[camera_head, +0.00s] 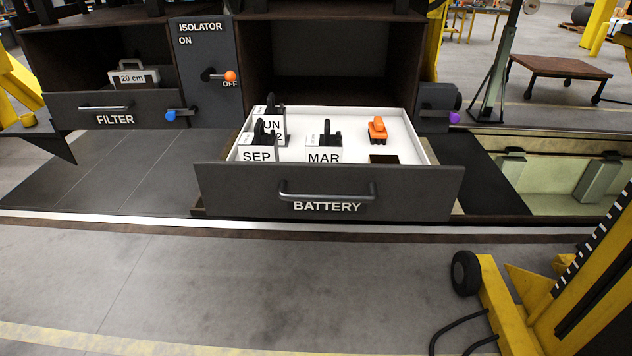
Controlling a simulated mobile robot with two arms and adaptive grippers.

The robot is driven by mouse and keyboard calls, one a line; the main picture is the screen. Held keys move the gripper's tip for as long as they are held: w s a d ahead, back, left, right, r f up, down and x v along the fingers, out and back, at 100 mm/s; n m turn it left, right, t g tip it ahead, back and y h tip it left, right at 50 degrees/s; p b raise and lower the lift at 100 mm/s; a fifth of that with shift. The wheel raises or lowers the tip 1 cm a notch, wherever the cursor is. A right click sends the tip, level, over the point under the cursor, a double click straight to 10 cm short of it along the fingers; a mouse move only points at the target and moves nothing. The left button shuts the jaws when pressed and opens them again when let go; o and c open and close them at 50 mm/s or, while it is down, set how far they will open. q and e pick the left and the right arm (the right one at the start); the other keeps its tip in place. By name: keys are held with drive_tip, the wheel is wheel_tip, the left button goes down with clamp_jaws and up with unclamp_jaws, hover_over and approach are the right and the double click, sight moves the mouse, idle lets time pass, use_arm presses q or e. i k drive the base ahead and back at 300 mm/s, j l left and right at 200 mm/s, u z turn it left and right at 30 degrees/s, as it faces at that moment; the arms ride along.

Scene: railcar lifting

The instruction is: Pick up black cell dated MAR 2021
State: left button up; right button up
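The open drawer marked BATTERY (420,190) holds several cells in its white interior. A cell labelled MAR (324,156) stands near the middle of the drawer, with a black upright handle on top. The drawer front hides its lower part, and no year can be read. A cell labelled SEP (257,156) stands to its left. Behind that is a cell whose partly hidden label ends in UN (272,124), with a 2 below it. Body colours are hard to tell behind the white labels. Neither of my grippers is in view.
An orange connector (377,130) and a dark square recess (384,159) are at the drawer's right. A closed FILTER drawer (115,110) and an isolator panel (205,65) with an orange-knobbed lever are left. A yellow lift (520,310) stands front right.

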sight(327, 147)
drive_tip(key=i+j, duration=0.2)
drive_tip(key=i, duration=0.2)
drive_tip(key=i+j, duration=0.2)
drive_tip(key=i, duration=0.2)
drive_tip(key=i+j, duration=0.25)
drive_tip(key=i, duration=0.1)
